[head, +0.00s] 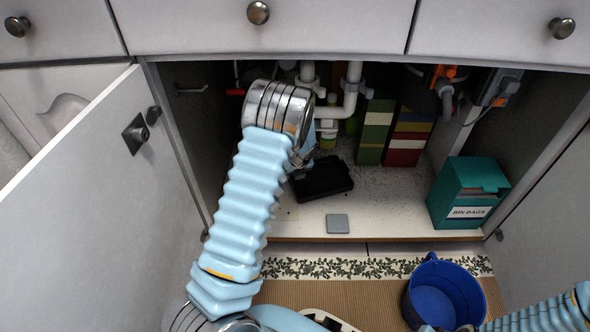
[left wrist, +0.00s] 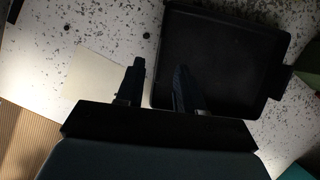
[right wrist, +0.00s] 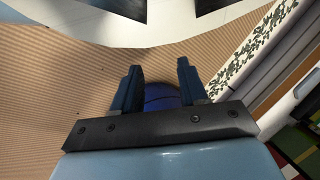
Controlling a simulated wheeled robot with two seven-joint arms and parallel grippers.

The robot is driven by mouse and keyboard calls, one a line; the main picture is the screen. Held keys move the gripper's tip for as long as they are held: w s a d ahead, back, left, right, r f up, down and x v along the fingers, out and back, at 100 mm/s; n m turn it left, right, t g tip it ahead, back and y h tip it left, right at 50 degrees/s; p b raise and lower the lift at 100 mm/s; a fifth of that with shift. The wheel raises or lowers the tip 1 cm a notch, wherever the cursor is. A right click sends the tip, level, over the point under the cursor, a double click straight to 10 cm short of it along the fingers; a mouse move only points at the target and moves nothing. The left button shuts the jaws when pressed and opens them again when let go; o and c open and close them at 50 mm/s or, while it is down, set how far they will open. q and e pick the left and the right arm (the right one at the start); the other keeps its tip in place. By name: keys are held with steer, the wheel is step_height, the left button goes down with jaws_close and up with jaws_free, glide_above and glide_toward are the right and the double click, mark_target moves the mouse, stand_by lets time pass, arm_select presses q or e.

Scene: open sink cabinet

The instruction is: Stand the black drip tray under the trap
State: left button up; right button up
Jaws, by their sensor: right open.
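The black drip tray (head: 322,180) lies on the speckled cabinet floor, below and in front of the white trap (head: 345,108). In the left wrist view the tray (left wrist: 225,55) fills the upper right. My left gripper (left wrist: 158,78) has its fingers apart at the tray's near left side, one finger over the tray and one outside it. I cannot tell whether they touch the rim. In the head view my left arm hides most of this gripper. My right gripper (right wrist: 160,82) is open and empty outside the cabinet, above the blue bucket (right wrist: 160,97).
A grey square (head: 338,223) lies near the cabinet's front edge. The teal bin bags box (head: 467,195) stands at the right, with green (head: 374,132) and red (head: 408,138) boxes behind. The blue bucket (head: 443,292) stands on the mat. The open door (head: 85,200) is at left.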

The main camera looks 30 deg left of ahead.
arm_select(q)
steer(key=b+x, duration=0.1)
steer(key=x, duration=0.4)
steer(key=shift+r, duration=0.1)
jaws_close()
